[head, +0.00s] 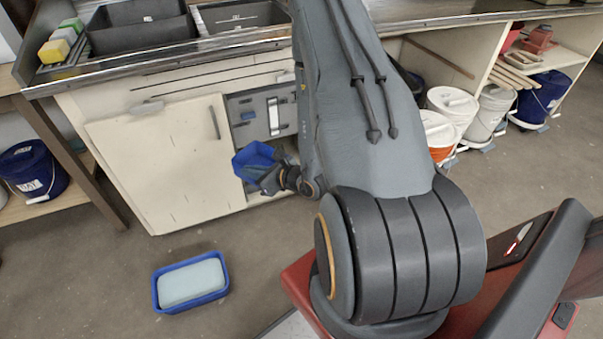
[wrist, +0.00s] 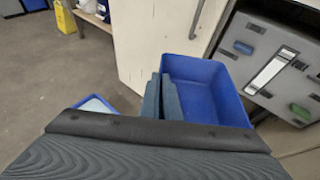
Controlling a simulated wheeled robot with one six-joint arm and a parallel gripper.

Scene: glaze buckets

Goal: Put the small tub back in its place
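A small blue tub (head: 250,158) is in my gripper (head: 272,178), in front of the cabinet under the sink. In the wrist view the tub (wrist: 205,92) is open-topped, looks empty and is tilted. The two dark fingers of my gripper (wrist: 162,98) are close together at its left wall and appear shut on it. The tub hangs clear of the floor. A blue tray (head: 160,296) with a pale slab or block in it lies on the floor to the left; part of it shows in the wrist view (wrist: 93,103).
The cream cabinet door (head: 163,165) is beside the tub, to its left. Lidded buckets (head: 453,105) stand at the right. The floor at lower left is mostly clear.

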